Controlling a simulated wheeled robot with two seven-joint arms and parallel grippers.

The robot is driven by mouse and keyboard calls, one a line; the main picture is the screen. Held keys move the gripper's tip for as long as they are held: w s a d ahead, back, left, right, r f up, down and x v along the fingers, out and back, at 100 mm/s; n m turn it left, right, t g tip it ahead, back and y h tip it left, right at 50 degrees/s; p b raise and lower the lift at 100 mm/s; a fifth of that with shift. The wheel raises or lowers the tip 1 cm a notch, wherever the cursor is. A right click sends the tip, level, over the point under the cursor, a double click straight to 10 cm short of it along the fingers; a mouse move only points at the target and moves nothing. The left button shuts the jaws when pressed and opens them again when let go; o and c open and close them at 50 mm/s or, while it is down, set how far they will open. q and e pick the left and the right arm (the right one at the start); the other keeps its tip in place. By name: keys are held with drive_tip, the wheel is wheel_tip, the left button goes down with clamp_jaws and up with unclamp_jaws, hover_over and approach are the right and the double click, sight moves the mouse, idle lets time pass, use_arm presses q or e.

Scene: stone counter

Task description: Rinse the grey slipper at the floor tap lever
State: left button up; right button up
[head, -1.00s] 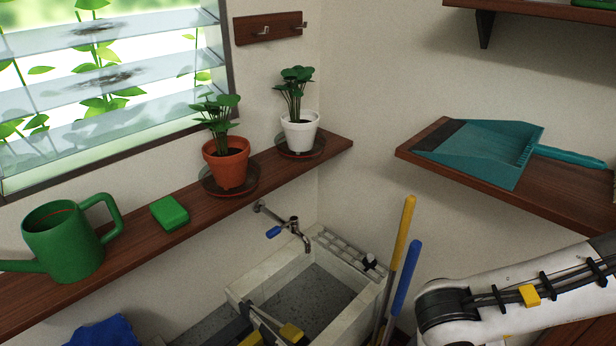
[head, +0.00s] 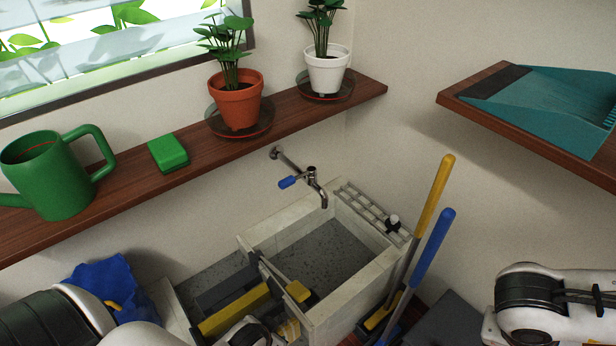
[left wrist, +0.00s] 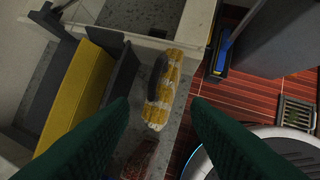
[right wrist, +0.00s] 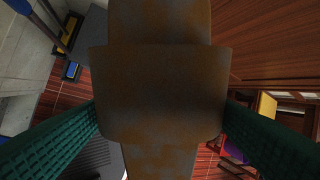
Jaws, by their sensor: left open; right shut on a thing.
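A metal tap (head: 312,181) with a blue lever (head: 288,182) sticks out of the wall over a pale stone basin (head: 352,303). My right gripper (right wrist: 160,105) is shut on a grey item with rusty brown patches (right wrist: 160,85), apparently the grey slipper. It fills the middle of the right wrist view, and the head view does not show it. My left gripper (left wrist: 160,105) is open and empty. A yellow-and-white checked item with a grey strap (left wrist: 168,85), perhaps another slipper, lies beyond its fingertips beside the basin.
Yellow and blue handles (head: 431,220) stand at the basin's right. A yellow and dark grey item (left wrist: 80,85) is left of the checked one. A shelf (head: 290,118) above holds two potted plants, a green block and a watering can (head: 60,175). A dustpan (head: 545,100) lies at right.

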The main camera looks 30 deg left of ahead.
use_arm(q)
drive_tip(key=w+a+r+t, duration=0.5)
drive_tip(key=w+a, duration=0.2)
drive_tip(key=w, duration=0.2)
use_arm(e)
drive_tip(key=shift+s+f+b, duration=0.1)
drive_tip(key=shift+f+b, duration=0.3)
drive_tip(key=shift+f, duration=0.1)
drive_tip(key=shift+f+b, duration=0.3)
drive_tip(key=shift+f, duration=0.05)
drive_tip(key=shift+f+b, duration=0.65)
use_arm(q)
drive_tip(key=m+t+h, duration=0.3)
drive_tip(key=t+h, duration=0.4)
drive_tip(key=h, duration=0.1)
approach(292, 177)
drive_tip(key=x, duration=1)
drive_tip(key=shift+w+b, duration=0.1)
drive_tip(key=shift+b, duration=0.25)
use_arm(e)
drive_tip(key=shift+f, duration=0.35)
use_arm(q)
clamp_jaws()
